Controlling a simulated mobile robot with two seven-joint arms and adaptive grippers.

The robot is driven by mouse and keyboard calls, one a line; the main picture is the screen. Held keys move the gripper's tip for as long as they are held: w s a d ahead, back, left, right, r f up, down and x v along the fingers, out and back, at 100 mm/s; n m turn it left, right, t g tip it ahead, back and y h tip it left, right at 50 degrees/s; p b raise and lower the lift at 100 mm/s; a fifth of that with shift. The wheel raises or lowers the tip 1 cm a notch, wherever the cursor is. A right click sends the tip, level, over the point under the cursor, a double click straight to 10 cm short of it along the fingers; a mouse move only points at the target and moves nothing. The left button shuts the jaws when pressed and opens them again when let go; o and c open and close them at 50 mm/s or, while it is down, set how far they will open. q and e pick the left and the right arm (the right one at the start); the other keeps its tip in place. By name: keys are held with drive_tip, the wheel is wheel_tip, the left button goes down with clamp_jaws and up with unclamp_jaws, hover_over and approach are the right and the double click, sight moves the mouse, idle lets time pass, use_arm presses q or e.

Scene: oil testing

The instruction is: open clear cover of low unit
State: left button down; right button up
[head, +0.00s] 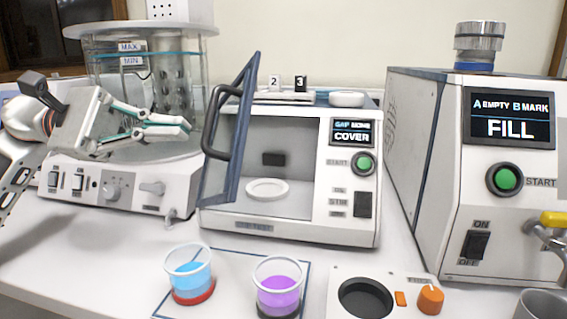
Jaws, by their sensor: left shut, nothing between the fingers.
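The low unit (345,215) is a white box in the middle of the bench; its display reads COVER. Its clear cover (231,150) has a blue frame and a dark curved handle (214,118). The cover stands swung outward at the unit's left side, and the chamber with a white dish (267,189) is exposed. My left gripper (186,130) is shut and empty, just left of the handle and apparently apart from it. It is in front of the glass bath. My right gripper is not in view.
A glass bath (118,190) with a control base stands at left. A taller FILL unit (425,190) with a tap stands at right. Cups of blue liquid (188,270) and purple liquid (279,285) stand in front, beside a small device with an orange knob (431,299).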

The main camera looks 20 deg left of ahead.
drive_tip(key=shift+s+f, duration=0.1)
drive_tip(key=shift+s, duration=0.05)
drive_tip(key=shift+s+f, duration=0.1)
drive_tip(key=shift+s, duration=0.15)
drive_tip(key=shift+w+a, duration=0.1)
